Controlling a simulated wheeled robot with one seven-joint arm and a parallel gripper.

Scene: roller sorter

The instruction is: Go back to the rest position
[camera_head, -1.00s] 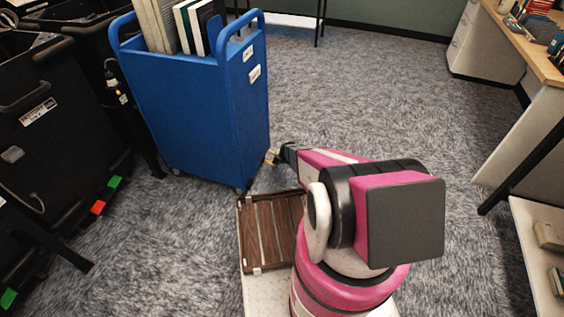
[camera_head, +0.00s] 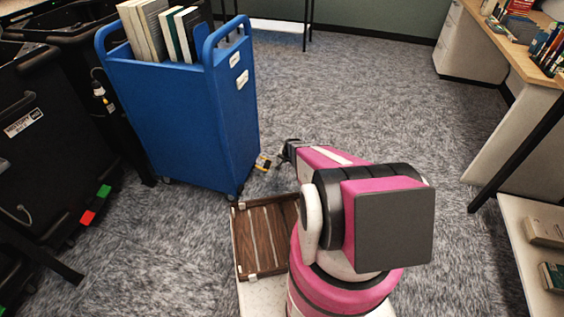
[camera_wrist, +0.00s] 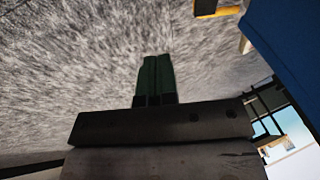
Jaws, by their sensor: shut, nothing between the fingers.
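My gripper (camera_head: 267,163) reaches out past my pink and white arm in the head view, a little right of the blue book cart and above the carpet. In the wrist view my gripper (camera_wrist: 156,72) shows as two dark green fingers lying side by side, closed together. Nothing is between them. The carpet fills the background behind the fingertips.
A blue cart (camera_head: 180,125) with upright books stands at the left, close to my gripper; its edge shows in the wrist view (camera_wrist: 290,40). A slatted brown wooden tray (camera_head: 236,250) is beside my arm. Black bins (camera_head: 60,140) stand left, a desk (camera_head: 530,65) right. Carpet (camera_head: 350,90) ahead is clear.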

